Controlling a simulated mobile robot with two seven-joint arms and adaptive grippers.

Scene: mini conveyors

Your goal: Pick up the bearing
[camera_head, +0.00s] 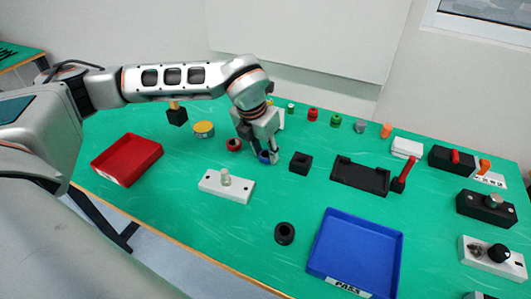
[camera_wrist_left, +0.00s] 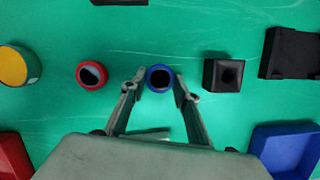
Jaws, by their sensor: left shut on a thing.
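A blue ring-shaped part (camera_head: 263,156) with a dark hole stands on the green table. It also shows in the left wrist view (camera_wrist_left: 159,68). My left gripper (camera_head: 267,157) points down at it, and its two fingers (camera_wrist_left: 158,84) are closed on the ring's sides. The ring appears to be still at table level. A red ring (camera_head: 233,145) lies to its left, and a black ring (camera_head: 284,233) lies nearer the front edge. No label shows which ring is called the bearing. My right gripper is not in view.
A black square block (camera_head: 300,162) stands close to the right of the blue ring. A white plate with a peg (camera_head: 226,189) lies in front. A red tray (camera_head: 127,160) is at left, a blue tray (camera_head: 355,251) at front right. Several small parts line the back.

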